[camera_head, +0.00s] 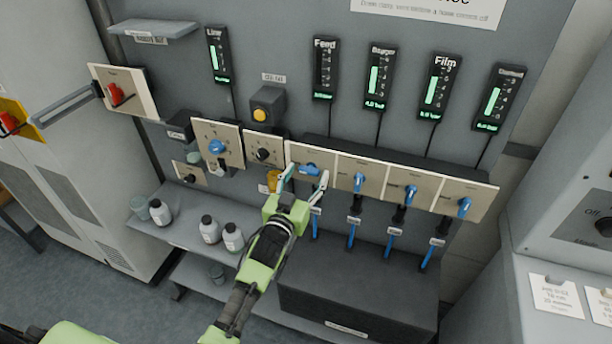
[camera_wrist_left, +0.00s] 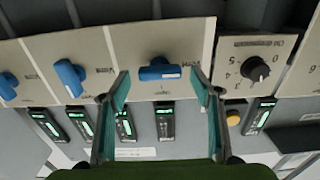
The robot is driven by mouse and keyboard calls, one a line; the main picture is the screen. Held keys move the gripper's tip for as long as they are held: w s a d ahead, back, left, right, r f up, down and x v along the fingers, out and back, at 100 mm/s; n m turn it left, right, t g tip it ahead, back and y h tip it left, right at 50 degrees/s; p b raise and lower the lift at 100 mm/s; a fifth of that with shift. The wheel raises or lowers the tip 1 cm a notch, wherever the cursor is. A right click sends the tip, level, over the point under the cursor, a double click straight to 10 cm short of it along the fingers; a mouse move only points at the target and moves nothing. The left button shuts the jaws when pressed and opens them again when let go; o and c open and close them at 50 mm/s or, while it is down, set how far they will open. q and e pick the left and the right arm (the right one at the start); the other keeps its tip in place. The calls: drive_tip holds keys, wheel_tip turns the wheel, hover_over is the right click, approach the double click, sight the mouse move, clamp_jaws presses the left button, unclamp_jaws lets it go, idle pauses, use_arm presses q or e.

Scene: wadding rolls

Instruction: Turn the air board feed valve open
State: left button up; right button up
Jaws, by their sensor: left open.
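The feed valve has a blue handle (camera_head: 309,168) on the leftmost beige plate of a row of blue-handled valves. Its handle lies sideways, while the others in the row hang more nearly upright. My left gripper (camera_head: 306,177) is open in front of this valve. In the left wrist view the feed valve handle (camera_wrist_left: 160,73) shows between the two spread fingertips of my left gripper (camera_wrist_left: 158,76), with a gap on each side. The Feed gauge (camera_head: 323,70) above shows no tall green bar. My right gripper is not in view.
A black dial (camera_head: 263,154) sits left of the feed valve, and another blue-handled valve (camera_head: 359,181) sits right. A shelf (camera_head: 185,230) with white bottles is at lower left. A dark box (camera_head: 360,295) with blue hoses stands below the row.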

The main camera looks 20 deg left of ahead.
use_arm(q)
drive_tip(key=c, duration=1.1)
drive_tip(key=shift+m, duration=0.4)
drive_tip(key=m, duration=0.3)
drive_tip(key=shift+m+b, duration=0.3)
drive_tip(key=shift+m, duration=0.1)
drive_tip(key=m, duration=0.4)
drive_tip(key=shift+d+f+m+b, duration=0.1)
drive_tip(key=shift+d+m+b, duration=0.05)
drive_tip(key=shift+m+b, duration=0.2)
drive_tip(key=m+b, duration=0.1)
drive_tip(key=m, duration=0.4)
drive_tip(key=shift+f, duration=0.1)
drive_tip(key=shift+m, duration=1.75)
